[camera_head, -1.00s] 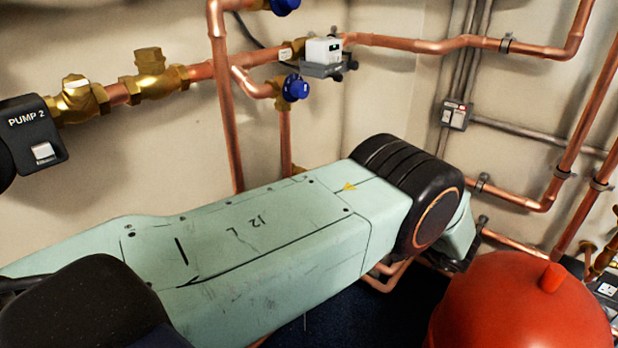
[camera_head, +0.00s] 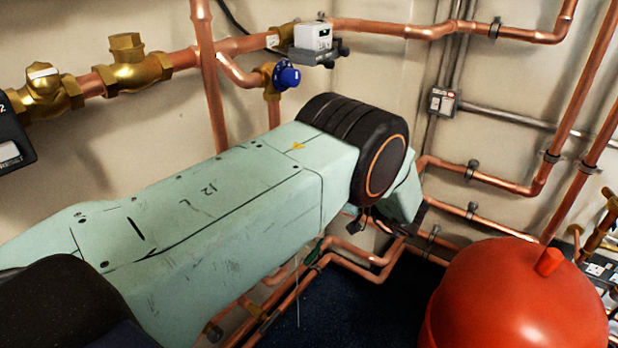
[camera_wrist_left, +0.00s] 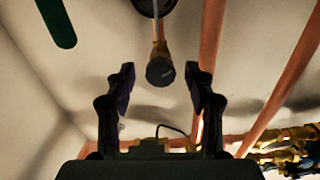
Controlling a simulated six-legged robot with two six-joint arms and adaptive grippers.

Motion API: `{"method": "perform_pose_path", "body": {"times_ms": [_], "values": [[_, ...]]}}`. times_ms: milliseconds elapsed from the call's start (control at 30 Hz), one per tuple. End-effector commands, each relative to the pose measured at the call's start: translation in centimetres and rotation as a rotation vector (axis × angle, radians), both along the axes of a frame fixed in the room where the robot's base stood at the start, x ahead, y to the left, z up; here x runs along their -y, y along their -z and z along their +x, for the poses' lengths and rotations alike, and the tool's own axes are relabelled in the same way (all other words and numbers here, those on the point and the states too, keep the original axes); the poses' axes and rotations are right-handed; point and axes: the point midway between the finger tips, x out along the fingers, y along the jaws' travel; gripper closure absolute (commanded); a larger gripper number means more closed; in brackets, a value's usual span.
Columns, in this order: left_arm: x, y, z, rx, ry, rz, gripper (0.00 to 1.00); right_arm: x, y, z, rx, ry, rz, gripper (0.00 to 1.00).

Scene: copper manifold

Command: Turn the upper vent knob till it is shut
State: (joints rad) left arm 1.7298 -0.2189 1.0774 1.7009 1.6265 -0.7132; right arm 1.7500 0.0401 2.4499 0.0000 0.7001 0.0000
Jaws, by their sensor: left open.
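In the left wrist view my left gripper (camera_wrist_left: 160,84) is open, with two dark fingers apart. A dark round knob (camera_wrist_left: 160,71) on a brass stem shows in the gap between the fingertips, and no contact is seen. I cannot tell its distance, or whether it is the upper vent knob. In the head view a blue knob (camera_head: 286,76) sits on a brass valve on the copper pipework. My left arm crosses that view below it. The left gripper is not clearly seen there, and the right gripper is in neither view.
A red tank (camera_head: 515,300) stands at the lower right. Copper pipes (camera_head: 213,90) run along the walls, and low pipes (camera_head: 350,253) run beneath my arm. A white-and-grey device (camera_head: 313,42) is near the blue knob. A green bar (camera_wrist_left: 56,22) is at upper left in the wrist view.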

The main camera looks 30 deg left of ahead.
Motion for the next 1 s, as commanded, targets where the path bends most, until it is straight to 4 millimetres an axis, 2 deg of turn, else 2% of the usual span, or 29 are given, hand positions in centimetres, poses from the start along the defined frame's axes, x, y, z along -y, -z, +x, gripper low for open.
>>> {"method": "perform_pose_path", "body": {"times_ms": [100, 367, 1000], "values": [[-0.68, -0.02, 0.02, 0.0, -0.001, 0.0, 0.46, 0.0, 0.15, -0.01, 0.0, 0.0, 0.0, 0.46], [-0.94, -0.04, 0.04, 0.0, -0.001, 0.0, 0.47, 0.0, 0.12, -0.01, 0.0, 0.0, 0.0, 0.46], [-0.92, -0.01, 0.04, -0.001, -0.001, 0.0, 1.0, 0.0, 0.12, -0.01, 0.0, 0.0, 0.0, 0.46]]}}
